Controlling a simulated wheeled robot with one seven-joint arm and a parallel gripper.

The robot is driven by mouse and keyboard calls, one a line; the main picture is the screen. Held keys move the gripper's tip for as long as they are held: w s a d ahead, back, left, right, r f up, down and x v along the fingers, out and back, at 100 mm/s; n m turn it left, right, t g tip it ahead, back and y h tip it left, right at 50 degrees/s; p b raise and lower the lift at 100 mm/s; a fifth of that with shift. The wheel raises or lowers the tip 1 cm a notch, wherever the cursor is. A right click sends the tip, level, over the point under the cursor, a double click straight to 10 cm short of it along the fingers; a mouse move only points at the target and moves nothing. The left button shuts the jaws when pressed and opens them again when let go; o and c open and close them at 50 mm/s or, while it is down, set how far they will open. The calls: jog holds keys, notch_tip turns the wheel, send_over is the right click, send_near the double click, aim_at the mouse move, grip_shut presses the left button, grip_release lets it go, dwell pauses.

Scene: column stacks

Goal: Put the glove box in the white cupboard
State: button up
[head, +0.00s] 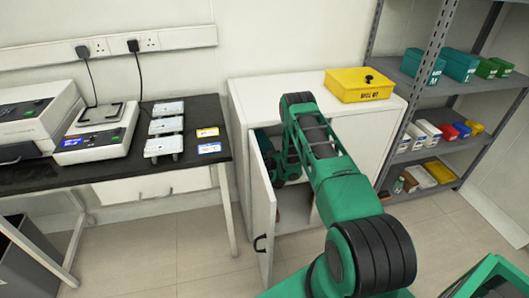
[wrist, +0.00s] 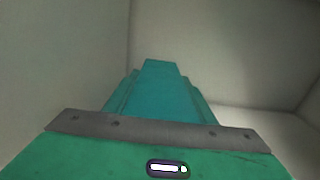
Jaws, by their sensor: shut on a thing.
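The white cupboard (head: 240,110) stands against the wall in the head view, its left door (head: 262,215) swung open. In the wrist view my gripper (wrist: 158,75) is shut on a teal block, which I take to be the glove box (wrist: 160,95). It points away from the camera, between pale inner walls. Fingers and box are hard to tell apart, and whether the box touches a surface cannot be seen.
A yellow box (head: 358,92) lies on the cupboard's top. The open door and its handle stick out to the left of my arm. A black-topped bench (head: 190,165) with instruments stands left. A grey shelf rack (head: 425,150) with teal and green boxes stands right.

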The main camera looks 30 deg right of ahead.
jog(key=shift+d+f, duration=0.15)
jog(key=shift+f, duration=1.9)
jog(key=o, duration=1.4)
jog(key=shift+s, duration=0.1)
